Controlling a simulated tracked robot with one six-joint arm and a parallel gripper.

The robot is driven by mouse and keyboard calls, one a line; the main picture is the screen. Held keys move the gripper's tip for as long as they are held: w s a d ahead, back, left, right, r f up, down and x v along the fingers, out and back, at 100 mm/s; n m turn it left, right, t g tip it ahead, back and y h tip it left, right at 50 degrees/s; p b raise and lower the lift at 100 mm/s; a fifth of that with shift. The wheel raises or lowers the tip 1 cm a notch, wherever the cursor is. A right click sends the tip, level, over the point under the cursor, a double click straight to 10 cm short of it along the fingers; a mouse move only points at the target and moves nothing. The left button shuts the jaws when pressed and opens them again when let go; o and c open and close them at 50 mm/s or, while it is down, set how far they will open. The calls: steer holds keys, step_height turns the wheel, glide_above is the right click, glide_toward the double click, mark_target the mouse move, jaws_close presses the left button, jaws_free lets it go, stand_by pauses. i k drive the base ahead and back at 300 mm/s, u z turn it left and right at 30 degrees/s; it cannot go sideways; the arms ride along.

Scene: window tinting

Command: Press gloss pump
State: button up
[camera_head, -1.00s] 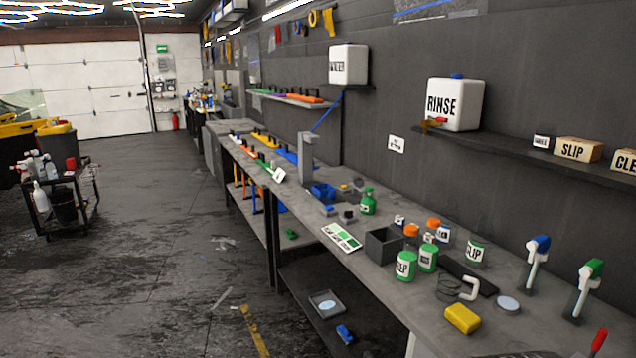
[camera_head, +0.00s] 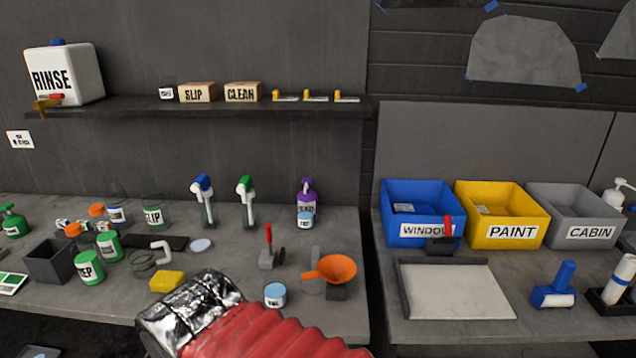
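No label reading "gloss" can be made out. A white pump bottle (camera_head: 613,193) stands behind the grey bin at the far right, its spout near the picture's edge; any label on it is hidden. A purple bottle with a purple pump-like top (camera_head: 307,190) stands at the back of the left bench; its label is too small to read surely, and a small white jar (camera_head: 305,220) stands in front of it. My arm, a red ribbed sleeve with silver foil, reaches in at the bottom centre. My gripper's fingers are not visible.
Blue (camera_head: 390,230), yellow (camera_head: 480,235) and grey (camera_head: 545,235) bins line the right bench behind a shallow tray (camera_head: 405,315). A gap separates the benches.

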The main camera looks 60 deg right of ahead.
mark_target(306, 181)
steer(key=z, duration=1.65)
